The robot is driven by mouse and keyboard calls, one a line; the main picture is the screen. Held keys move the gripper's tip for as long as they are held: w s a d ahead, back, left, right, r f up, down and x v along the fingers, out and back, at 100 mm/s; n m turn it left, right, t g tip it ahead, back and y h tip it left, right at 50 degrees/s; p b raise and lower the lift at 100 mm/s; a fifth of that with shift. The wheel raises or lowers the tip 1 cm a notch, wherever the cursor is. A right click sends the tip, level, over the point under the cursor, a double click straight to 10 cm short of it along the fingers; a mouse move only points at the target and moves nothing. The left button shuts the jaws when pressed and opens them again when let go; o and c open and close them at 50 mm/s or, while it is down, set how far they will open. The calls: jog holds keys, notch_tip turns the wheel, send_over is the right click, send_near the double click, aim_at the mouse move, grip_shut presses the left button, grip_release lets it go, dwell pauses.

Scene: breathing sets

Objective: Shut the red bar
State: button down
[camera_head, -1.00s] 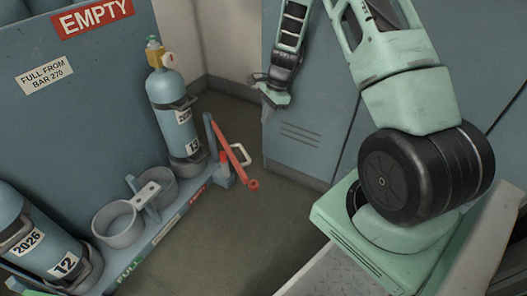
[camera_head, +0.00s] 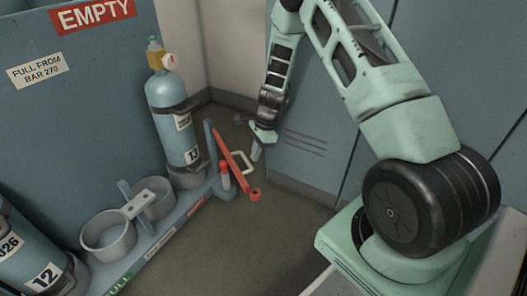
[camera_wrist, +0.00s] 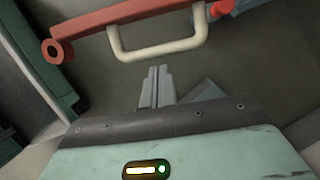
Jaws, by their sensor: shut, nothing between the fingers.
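The red bar (camera_head: 232,165) sticks out from the end of the blue cylinder rack, slanting down to a ring at its free end. It carries a cream U-shaped handle (camera_head: 242,158). In the wrist view, the red bar (camera_wrist: 135,20) crosses the top, with its ring end at the left and the cream handle (camera_wrist: 158,52) below it. My gripper (camera_head: 256,152) is just right of the handle. In the wrist view, my gripper (camera_wrist: 158,72) has its fingers together, pointing at the handle's middle. No contact is clear.
A gas cylinder (camera_head: 175,115) stands in the rack behind the bar. Empty grey holders (camera_head: 108,236) are beside it, and another cylinder (camera_head: 30,255) is at lower left. Blue lockers (camera_head: 310,120) stand behind my arm. The floor (camera_head: 240,235) in front is clear.

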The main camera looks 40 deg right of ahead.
jog(key=shift+a, duration=0.3)
